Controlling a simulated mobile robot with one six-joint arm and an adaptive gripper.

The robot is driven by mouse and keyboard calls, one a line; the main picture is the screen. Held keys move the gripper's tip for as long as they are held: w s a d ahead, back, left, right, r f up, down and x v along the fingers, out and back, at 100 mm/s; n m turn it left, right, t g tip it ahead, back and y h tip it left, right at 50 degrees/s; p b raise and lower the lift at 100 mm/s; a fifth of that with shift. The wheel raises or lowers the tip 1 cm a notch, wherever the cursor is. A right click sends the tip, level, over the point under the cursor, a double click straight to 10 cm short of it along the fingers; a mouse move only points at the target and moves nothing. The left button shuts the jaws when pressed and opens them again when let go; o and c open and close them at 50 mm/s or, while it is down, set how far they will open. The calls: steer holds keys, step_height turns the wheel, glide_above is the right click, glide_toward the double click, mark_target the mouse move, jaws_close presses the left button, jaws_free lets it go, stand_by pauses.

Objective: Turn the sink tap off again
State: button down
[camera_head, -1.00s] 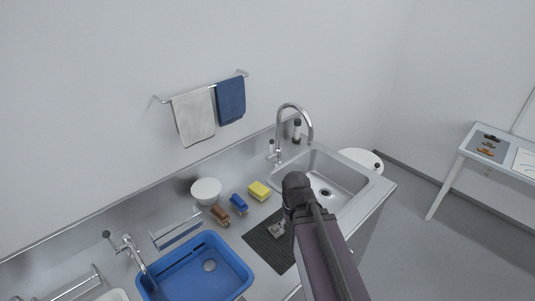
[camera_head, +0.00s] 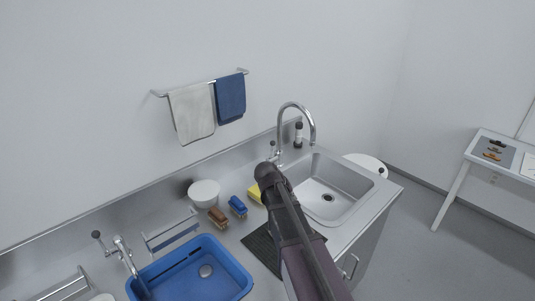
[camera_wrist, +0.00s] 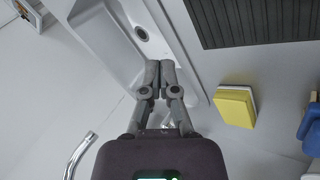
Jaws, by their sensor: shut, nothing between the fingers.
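The tall curved sink tap (camera_head: 313,122) stands behind the steel sink (camera_head: 376,181) in the head view. Its small dark-tipped lever (camera_head: 271,145) is left of the spout, just beyond the end of my arm. In the wrist view the tap's spout (camera_wrist: 79,151) curves in at lower left. My gripper (camera_wrist: 160,65) is shut and empty, its fingertips together, over the sink's edge. Something metallic shows behind the fingers, but I cannot tell what. My gripper is hidden by my arm in the head view. I cannot make out any water stream.
A yellow sponge (camera_wrist: 233,107) and dark ribbed mat (camera_head: 258,246) lie beside the sink. Blue and brown brushes (camera_head: 218,218), a white bowl (camera_head: 204,193) and a blue basin (camera_head: 238,287) are further left. A second tap (camera_head: 124,253) stands at the basin.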

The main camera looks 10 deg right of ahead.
steer(key=w+a+r+n+t+h+b, duration=0.1)
steer(key=w+a+b, duration=0.5)
steer(key=w, duration=0.8)
steer(key=w+a+r+n+t+h+b, duration=0.1)
steer(key=w+a+n+t+h+b, duration=0.3)
steer(key=w, duration=1.1)
steer(key=a+t+h+b, duration=0.2)
steer(key=a+t, duration=0.1)
steer(key=t, duration=0.1)
steer(key=shift+r+t, duration=0.2)
steer(key=shift+t, duration=0.1)
steer(key=shift+w+d, duration=0.15)
steer(key=b, duration=0.1)
glide_above(268, 159)
steer(key=shift+w+a+f, duration=0.15)
steer(key=shift+a+f, duration=0.05)
steer(key=shift+f, duration=0.05)
steer(key=shift+d, duration=0.1)
